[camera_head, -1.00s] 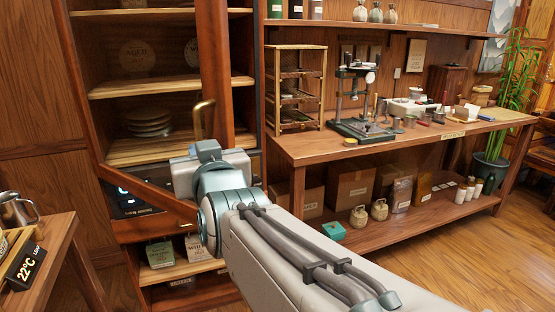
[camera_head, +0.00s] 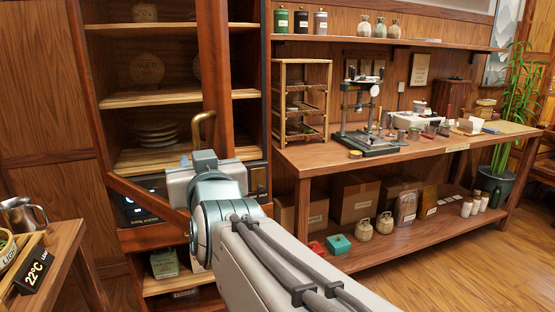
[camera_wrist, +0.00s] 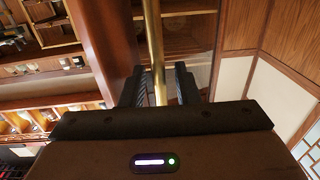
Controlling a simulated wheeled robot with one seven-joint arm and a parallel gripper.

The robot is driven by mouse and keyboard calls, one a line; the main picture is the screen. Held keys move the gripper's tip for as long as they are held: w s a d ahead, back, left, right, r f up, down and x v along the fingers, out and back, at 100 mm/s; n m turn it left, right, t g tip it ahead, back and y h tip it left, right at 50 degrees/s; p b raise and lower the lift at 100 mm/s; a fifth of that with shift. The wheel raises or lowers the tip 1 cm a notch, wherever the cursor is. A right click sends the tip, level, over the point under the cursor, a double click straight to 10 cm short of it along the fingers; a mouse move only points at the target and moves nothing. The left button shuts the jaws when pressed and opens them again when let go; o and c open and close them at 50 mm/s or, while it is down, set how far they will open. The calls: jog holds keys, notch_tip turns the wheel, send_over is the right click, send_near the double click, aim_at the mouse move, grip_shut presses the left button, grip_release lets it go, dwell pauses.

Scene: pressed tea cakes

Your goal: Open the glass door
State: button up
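The glass door (camera_head: 216,70) has a dark wood frame and stands partly open, its bottom rail slanting out from the tall cabinet on the left. Its brass handle (camera_head: 203,128) is on the stile and also shows as an upright bar in the wrist view (camera_wrist: 154,40). My gripper (camera_wrist: 161,85) is at the handle, with one black finger on each side of the bar. In the head view, my wrist hides the fingers and the lower handle.
Cabinet shelves (camera_head: 150,97) hold round tea cakes and stacked plates. A workbench (camera_head: 400,152) with a rack (camera_head: 302,100) and tools stands to the right. A small table (camera_head: 62,240) with a metal jug (camera_head: 22,214) is at the lower left. Floor is free at the lower right.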

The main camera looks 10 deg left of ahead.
aim_at(198, 140)
notch_tip(198, 140, up, 4)
jog(key=shift+f+p, duration=0.1)
jog(key=shift+p, duration=0.4)
jog(key=shift+d+r, duration=0.15)
jog(key=shift+r, duration=0.15)
jog(key=w+d+r, duration=0.2)
jog(key=d+r, duration=0.4)
jog(key=d, duration=0.5)
jog(key=shift+r, duration=0.3)
jog(key=shift+d, duration=0.1)
